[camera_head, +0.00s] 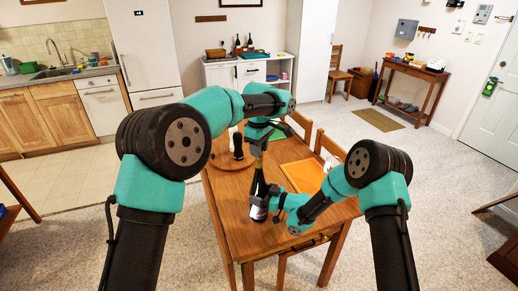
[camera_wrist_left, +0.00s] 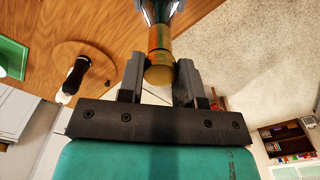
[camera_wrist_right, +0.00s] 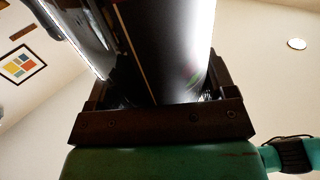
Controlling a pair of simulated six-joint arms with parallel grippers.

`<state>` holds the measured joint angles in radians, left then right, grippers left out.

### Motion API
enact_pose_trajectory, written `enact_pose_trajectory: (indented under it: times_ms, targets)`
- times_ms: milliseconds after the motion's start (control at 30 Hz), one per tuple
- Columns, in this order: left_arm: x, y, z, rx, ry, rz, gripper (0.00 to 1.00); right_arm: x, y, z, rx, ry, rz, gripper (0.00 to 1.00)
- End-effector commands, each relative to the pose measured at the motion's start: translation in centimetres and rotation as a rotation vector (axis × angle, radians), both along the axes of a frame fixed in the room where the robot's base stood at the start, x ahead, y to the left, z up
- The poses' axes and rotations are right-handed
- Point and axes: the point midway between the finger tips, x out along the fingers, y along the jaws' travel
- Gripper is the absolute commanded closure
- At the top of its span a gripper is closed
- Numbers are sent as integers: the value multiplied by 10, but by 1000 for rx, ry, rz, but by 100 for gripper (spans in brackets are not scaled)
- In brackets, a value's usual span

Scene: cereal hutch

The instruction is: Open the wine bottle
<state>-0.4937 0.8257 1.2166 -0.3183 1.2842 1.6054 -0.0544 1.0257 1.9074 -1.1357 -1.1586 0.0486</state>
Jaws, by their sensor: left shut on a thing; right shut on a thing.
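The dark wine bottle (camera_head: 258,213) is upright over the wooden table, its lower part with a pale label showing in the head view. Whether its base touches the table is unclear. My right gripper (camera_head: 268,196) is shut around the bottle's body from the right. In the right wrist view the dark bottle (camera_wrist_right: 165,50) fills the space between the fingers. My left gripper (camera_head: 259,150) is above, shut on the gold-coloured top of the bottle. In the left wrist view this gold top (camera_wrist_left: 159,72) sits between the two fingers, with the neck running away from it.
The wooden table (camera_head: 231,225) carries a round board (camera_head: 220,160) with a dark, pale-ended object (camera_head: 237,147) on it. An orange placemat (camera_head: 302,175) lies to the right. Chairs (camera_head: 332,148) stand along the table's right side. The table's front left is clear.

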Motion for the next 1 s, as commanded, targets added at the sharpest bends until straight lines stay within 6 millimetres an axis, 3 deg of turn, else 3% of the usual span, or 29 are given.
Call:
enact_pose_trajectory:
  times_ms: [400,1000]
  targets:
    - [0,0,0,0,0,516,96,0,0,0,0,0,0,89]
    - [0,0,0,0,0,515,96,0,0,0,0,0,0,89]
